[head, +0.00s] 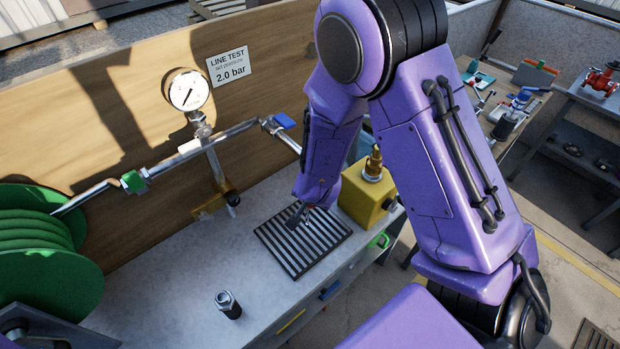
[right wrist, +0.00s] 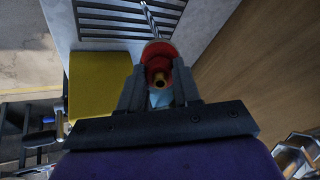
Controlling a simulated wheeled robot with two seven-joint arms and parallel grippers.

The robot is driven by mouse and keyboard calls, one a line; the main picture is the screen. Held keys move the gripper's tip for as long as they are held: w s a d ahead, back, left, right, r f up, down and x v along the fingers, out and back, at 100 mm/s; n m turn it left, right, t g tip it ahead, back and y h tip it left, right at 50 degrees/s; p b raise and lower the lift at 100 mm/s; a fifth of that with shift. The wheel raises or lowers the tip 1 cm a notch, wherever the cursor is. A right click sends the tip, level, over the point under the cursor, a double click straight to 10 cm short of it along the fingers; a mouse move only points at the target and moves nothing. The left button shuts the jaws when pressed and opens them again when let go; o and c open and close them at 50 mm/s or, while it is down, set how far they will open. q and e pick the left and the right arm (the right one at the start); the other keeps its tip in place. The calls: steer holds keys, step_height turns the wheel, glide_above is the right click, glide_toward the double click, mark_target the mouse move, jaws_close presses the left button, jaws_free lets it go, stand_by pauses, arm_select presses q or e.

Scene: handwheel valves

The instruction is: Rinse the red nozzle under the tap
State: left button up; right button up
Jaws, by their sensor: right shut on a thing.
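The red nozzle (right wrist: 158,60) shows in the right wrist view, with a brass-coloured opening towards the camera. My right gripper (right wrist: 158,84) is shut on it, one dark finger on each side. In the head view my right gripper (head: 300,213) is low over the slatted drain grate (head: 285,250); the nozzle is mostly hidden there. The tap's pipe (head: 288,141) with its blue lever (head: 285,121) runs towards my right arm, which hides its outlet. A thin pale streak beyond the nozzle may be water or metal; I cannot tell. My left gripper's fingers are not visible.
A yellow block (head: 360,208) with a brass fitting (head: 374,163) stands just right of the grate. A dark metal fitting (head: 229,305) stands on the bench front. A green hose reel (head: 40,255) is at the left. A gauge (head: 188,91) is on the pipework.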

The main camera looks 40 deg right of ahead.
stand_by(0.3)
steer(key=shift+s+d, duration=0.25)
steer(key=shift+d, duration=0.25)
steer(key=shift+a, duration=0.15)
steer(key=shift+w+a, duration=0.3)
steer(key=shift+a, duration=0.15)
steer(key=shift+s+d, duration=0.3)
steer(key=shift+d, duration=0.3)
steer(key=shift+a, duration=0.15)
steer(key=shift+w+a, duration=0.3)
steer(key=shift+a, duration=0.15)
